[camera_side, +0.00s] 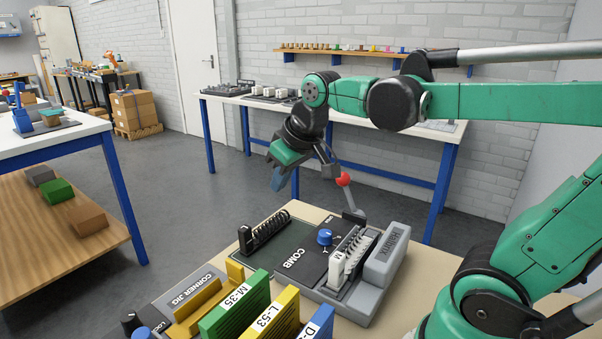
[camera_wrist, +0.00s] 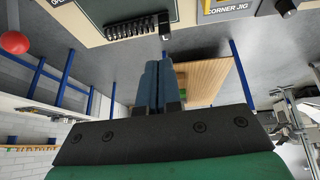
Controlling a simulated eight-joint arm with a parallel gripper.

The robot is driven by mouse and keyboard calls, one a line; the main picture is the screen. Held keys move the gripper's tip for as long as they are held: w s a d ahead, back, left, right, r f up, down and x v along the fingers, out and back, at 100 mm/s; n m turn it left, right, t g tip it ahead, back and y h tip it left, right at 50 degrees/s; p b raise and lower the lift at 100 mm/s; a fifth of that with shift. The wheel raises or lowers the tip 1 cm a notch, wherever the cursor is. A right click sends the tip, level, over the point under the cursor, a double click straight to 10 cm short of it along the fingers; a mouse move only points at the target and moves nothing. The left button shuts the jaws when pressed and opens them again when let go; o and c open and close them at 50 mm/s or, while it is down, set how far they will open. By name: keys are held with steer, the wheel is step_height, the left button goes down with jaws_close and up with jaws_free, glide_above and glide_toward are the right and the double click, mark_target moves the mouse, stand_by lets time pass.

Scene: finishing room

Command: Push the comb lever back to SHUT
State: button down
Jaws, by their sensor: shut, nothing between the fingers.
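The comb machine (camera_side: 300,258), a dark plate lettered COMB, sits on the tan bench. Its lever (camera_side: 350,200) rises from the back of the machine, leaning slightly, with a red ball knob (camera_side: 344,180) on top. In the wrist view the red knob (camera_wrist: 15,42) is at the upper left edge. My gripper (camera_side: 276,185) is in the air beyond the bench, left of the knob and apart from it. Its two blue fingers (camera_wrist: 158,68) are together and empty. Small lettering beside the lever's base is too small to read in the side view.
A blue dial (camera_side: 324,237), a white toothed block (camera_side: 352,252) and a grey cover (camera_side: 385,255) are on the machine. A black coil (camera_side: 264,231) stands at its left. Green M-35 (camera_side: 237,310) and yellow L-53 (camera_side: 279,318) binders stand in front. The air between gripper and knob is clear.

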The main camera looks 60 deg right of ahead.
steer(key=w+d+g, duration=0.2)
steer(key=d, duration=0.9)
steer(key=w+d+r+m+g, duration=0.1)
steer(key=w+d+g, duration=0.1)
steer(key=d, duration=0.9)
steer(key=shift+w+d+m+g, duration=0.2)
steer(key=shift+w+m+g, duration=0.1)
steer(key=shift+w, duration=0.3)
glide_above(350, 199)
steer(key=w+d, duration=0.1)
steer(key=w, duration=0.4)
step_height(350, 199, down, 9)
steer(key=shift+r, duration=0.1)
